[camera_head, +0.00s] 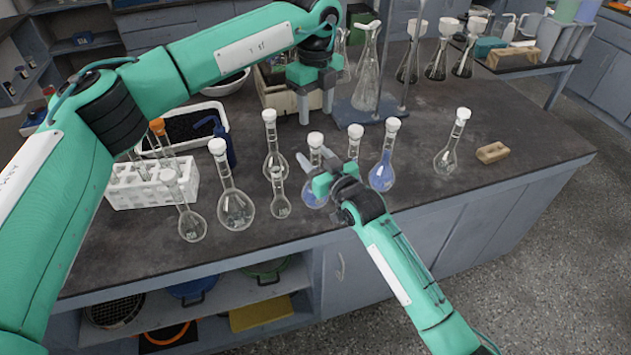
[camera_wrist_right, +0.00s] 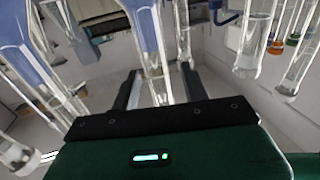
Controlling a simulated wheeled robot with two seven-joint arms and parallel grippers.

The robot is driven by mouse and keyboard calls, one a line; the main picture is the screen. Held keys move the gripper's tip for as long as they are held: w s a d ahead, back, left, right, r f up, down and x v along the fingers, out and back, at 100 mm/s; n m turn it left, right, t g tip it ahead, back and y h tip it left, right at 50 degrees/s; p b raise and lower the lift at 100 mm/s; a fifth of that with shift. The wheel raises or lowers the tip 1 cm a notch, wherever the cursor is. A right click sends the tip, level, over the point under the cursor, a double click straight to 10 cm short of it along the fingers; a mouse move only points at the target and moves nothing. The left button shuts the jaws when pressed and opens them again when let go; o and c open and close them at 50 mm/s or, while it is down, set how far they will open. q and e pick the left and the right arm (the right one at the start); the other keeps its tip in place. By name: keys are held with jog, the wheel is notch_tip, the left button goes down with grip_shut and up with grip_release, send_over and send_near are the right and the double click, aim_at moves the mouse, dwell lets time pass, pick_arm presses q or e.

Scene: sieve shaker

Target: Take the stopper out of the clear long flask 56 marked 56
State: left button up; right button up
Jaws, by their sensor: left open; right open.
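Several clear, long-necked flasks with white stoppers stand along the front of the bench in the head view: a large one (camera_head: 235,208), one on its left (camera_head: 191,222), a small one (camera_head: 280,206), one behind it (camera_head: 274,162) and one at right (camera_head: 447,160). Their marks are too small to read, so I cannot tell which is 56. My right gripper (camera_head: 313,160) is open in front of a blue-filled flask (camera_head: 314,196), partly hiding it. In the right wrist view, a clear neck (camera_wrist_right: 150,45) shows between or beyond its open fingers. My left gripper (camera_head: 316,106) is open and empty, higher and behind the flasks.
Another blue-filled flask (camera_head: 382,176) stands close right of my right gripper. A white rack (camera_head: 150,192), blue bottle (camera_head: 224,146) and black-filled tray (camera_head: 190,118) are at left. A tall conical flask (camera_head: 367,85) stands behind. A wooden block (camera_head: 492,153) lies at right, with bare bench around it.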

grip_shut()
